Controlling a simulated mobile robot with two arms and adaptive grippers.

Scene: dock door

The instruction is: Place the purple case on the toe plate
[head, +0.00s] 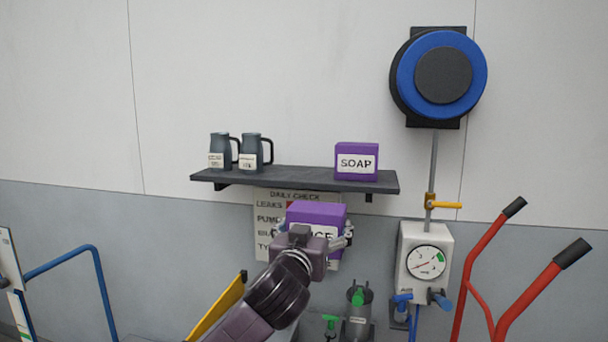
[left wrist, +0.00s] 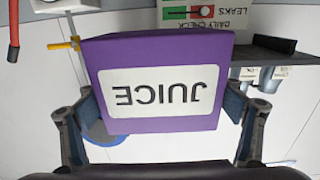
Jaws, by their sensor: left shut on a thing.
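A purple case with a white label reading JUICE (head: 317,212) is held up in front of the wall, just below the shelf. It fills the middle of the left wrist view (left wrist: 157,92), where its label appears upside down. My left gripper (head: 316,230) is shut on this case, one finger on each side. In the head view my wrist hides most of the case's lower front. Two red handles with black grips (head: 484,250) rise at the lower right. No toe plate shows in either view. My right gripper is not in view.
A dark shelf (head: 290,180) holds a purple SOAP box (head: 357,160) and two grey jugs (head: 251,153). A gauge box (head: 423,262) hangs on the wall beside the red handles. A grey canister (head: 358,312) stands below. A blue rail (head: 85,252) is at left.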

